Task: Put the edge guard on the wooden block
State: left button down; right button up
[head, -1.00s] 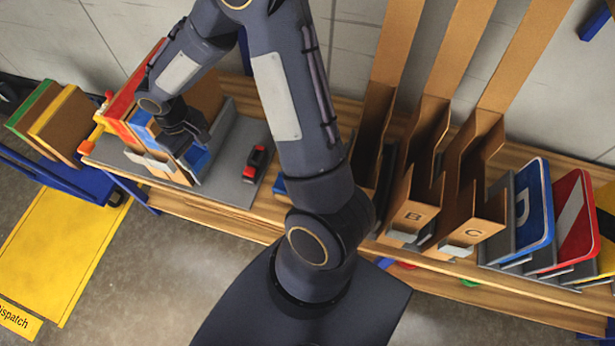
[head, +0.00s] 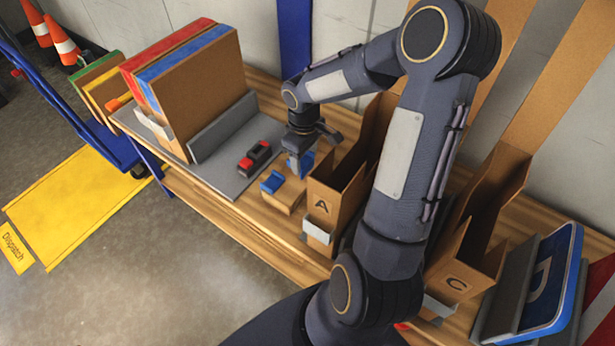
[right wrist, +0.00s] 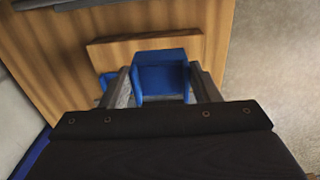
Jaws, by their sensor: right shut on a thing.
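My right gripper (head: 302,150) points down beside bin A and is shut on a blue edge guard (head: 301,165). In the right wrist view the blue guard (right wrist: 162,78) sits between the two fingers. The wooden block (head: 284,196) lies on the bench left of bin A, with a small blue piece (head: 272,182) at its left end. The block (right wrist: 140,46) also shows just past the guard in the right wrist view. I cannot tell whether the held guard touches the block. A bit of blue (right wrist: 104,84) shows outside the left finger. My left gripper is out of view.
Bin A (head: 322,205) stands close right of the gripper. A black and red item (head: 255,158) lies on the grey mat (head: 238,182). Stacked red and blue boards (head: 190,60) stand at left. Bin C (head: 458,280) and signs (head: 550,280) are at right.

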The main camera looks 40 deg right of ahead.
aim_at(305, 163)
jog(key=shift+f, duration=2.65)
jog(key=shift+b, duration=0.35)
jog(key=shift+f+b, duration=0.5)
jog(key=shift+f, duration=0.1)
jog(key=o, duration=1)
jog(key=shift+r, duration=0.1)
jog(key=shift+r+p, duration=0.35)
jog(key=shift+p, duration=0.05)
notch_tip(305, 163, up, 12)
jog(key=shift+r+p, duration=0.2)
jog(key=shift+p, duration=0.75)
